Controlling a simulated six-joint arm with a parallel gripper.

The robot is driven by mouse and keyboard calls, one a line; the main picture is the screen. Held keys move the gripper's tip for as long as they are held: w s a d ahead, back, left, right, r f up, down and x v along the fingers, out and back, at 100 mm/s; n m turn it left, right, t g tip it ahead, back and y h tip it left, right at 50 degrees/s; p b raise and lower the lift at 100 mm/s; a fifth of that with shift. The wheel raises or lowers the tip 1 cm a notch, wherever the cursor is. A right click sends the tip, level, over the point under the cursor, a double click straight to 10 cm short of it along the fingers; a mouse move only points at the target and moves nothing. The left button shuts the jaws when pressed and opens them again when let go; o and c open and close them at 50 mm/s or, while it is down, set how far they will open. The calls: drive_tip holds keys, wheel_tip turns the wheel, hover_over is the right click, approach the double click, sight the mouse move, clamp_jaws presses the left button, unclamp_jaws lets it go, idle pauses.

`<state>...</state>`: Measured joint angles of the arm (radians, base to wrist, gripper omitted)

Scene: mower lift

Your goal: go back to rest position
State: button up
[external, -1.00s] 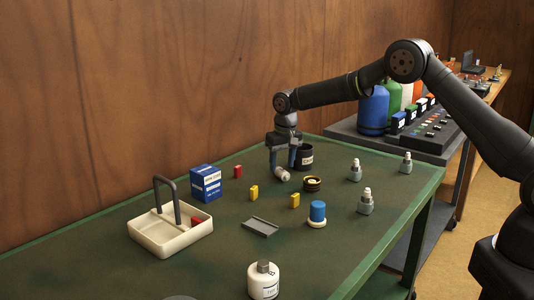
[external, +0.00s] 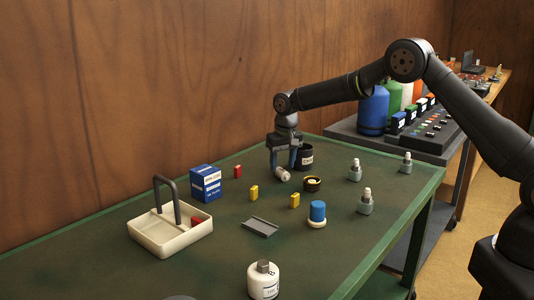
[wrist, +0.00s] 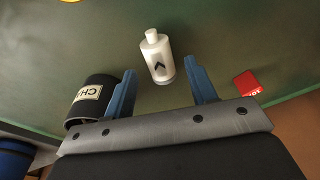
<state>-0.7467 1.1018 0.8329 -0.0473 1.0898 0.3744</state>
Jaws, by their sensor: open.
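My gripper (external: 283,160) is open and points down over the back part of the green table (external: 180,285). In the wrist view its two blue fingers (wrist: 163,88) are spread apart with nothing held. A small white bottle (external: 282,175) lies on its side just below the fingers in the external view. In the wrist view the bottle (wrist: 158,60) shows beyond and between the fingertips, with a dark arrow mark. Whether a finger touches it I cannot tell.
A black labelled cup (external: 306,160) stands close beside the gripper. Grey-based bottles stand at right. The wooden wall (external: 150,80) rises behind the table.

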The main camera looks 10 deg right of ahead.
sight(282, 170)
wheel_tip(282, 170, up, 9)
drive_tip(key=s, duration=0.1)
drive_tip(key=f, duration=0.8)
drive_tip(key=w+f, duration=0.1)
drive_tip(key=f, duration=0.3)
drive_tip(key=shift+w, duration=0.1)
drive_tip(key=r, duration=0.5)
drive_tip(key=shift+w+d+r, duration=0.1)
drive_tip(key=shift+d, duration=0.15)
drive_tip(key=w+d+r, duration=0.2)
drive_tip(key=d+r, duration=0.5)
drive_tip(key=d, duration=0.4)
drive_tip(key=s+a+n, duration=0.2)
drive_tip(key=s+a, duration=0.4)
drive_tip(key=s, duration=0.6)
drive_tip(key=s+a+n, duration=0.3)
drive_tip(key=s+a, duration=0.3)
drive_tip(key=s, duration=0.7)
drive_tip(key=s+a+f, duration=0.2)
drive_tip(key=a, duration=0.1)
drive_tip(key=s+a+f, duration=0.2)
drive_tip(key=a+f, duration=0.1)
drive_tip(key=s+a+f, duration=0.2)
drive_tip(key=a, duration=0.1)
drive_tip(key=shift+a+f, duration=0.15)
drive_tip(key=shift+f, duration=0.1)
drive_tip(key=shift+o, duration=0.2)
